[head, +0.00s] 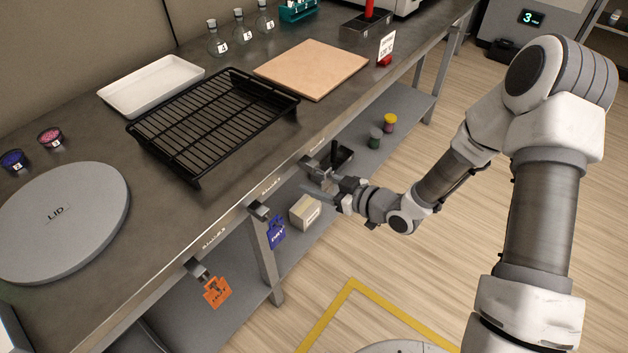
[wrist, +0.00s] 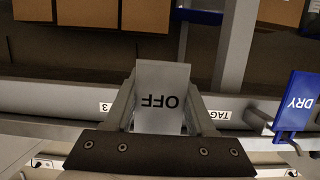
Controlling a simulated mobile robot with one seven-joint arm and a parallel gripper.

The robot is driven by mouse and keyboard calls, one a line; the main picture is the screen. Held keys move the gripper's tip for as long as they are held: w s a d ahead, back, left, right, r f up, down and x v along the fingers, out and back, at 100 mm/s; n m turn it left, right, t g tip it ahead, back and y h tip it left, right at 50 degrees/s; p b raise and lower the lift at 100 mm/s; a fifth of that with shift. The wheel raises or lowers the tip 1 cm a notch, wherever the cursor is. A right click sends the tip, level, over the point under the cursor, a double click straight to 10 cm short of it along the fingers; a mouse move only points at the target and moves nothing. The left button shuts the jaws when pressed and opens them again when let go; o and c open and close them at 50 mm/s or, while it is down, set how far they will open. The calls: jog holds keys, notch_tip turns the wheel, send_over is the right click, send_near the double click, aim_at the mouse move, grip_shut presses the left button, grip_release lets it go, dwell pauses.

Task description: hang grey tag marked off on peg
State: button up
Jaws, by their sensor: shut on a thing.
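The grey tag marked OFF (wrist: 163,95) is between the fingers of my gripper (wrist: 163,112) in the wrist view, its lettering upside down. In the head view my gripper (head: 336,193) is shut on the tag (head: 313,190), which shows as a thin grey sliver. It is at the bench's front edge, just below a metal peg bracket (head: 310,165) with no tag visible on it. I cannot tell whether the tag touches that peg. A blue tag marked DRY (head: 277,232) hangs on the middle peg (head: 259,211), and an orange tag (head: 217,291) hangs on the left peg (head: 196,268).
The bench (head: 225,205) holds a black rack (head: 210,120), a white tray (head: 152,86), a tan board (head: 311,69) and a round lid (head: 62,220). The floor in front is mostly clear.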

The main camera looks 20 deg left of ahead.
jog(key=shift+s+d, duration=0.1)
jog(key=shift+d, duration=0.2)
jog(key=shift+d, duration=0.1)
jog(key=shift+s+d+r, duration=0.3)
jog(key=shift+d, duration=0.3)
dwell(0.3)
jog(key=s+d+p, duration=0.1)
jog(key=s+d, duration=0.1)
jog(key=d, duration=0.4)
jog(key=shift+s+d, duration=0.25)
jog(key=shift+s, duration=0.1)
dwell(0.9)
